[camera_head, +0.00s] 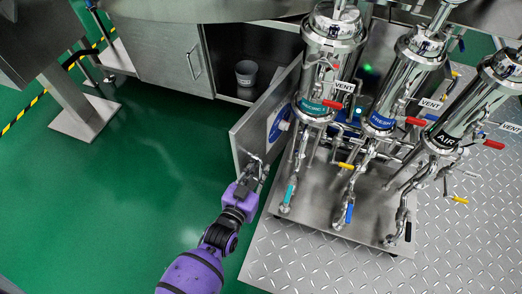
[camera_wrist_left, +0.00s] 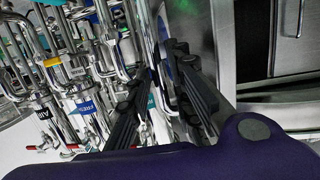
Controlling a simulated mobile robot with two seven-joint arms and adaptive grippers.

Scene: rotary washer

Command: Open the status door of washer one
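The metal door (camera_head: 246,140) stands swung out from a cabinet with a dark interior in the head view. A round blue mark (camera_head: 277,124) shows on its face. I cannot read a washer number on it. My left gripper (camera_head: 254,170) is at the door's near lower corner, by a small metal handle. In the left wrist view, the two black fingers (camera_wrist_left: 160,85) stand apart on either side of a narrow metal part. Whether they press on it is not clear. My right gripper is in neither view.
Steel cylinders (camera_head: 379,92) with pipes, coloured valve levers and VENT tags stand right of the door on a metal base. A grey bin (camera_head: 245,73) sits inside the cabinet. A closed cabinet door (camera_head: 166,58) is at left. Green floor (camera_head: 120,190) left of my arm is clear.

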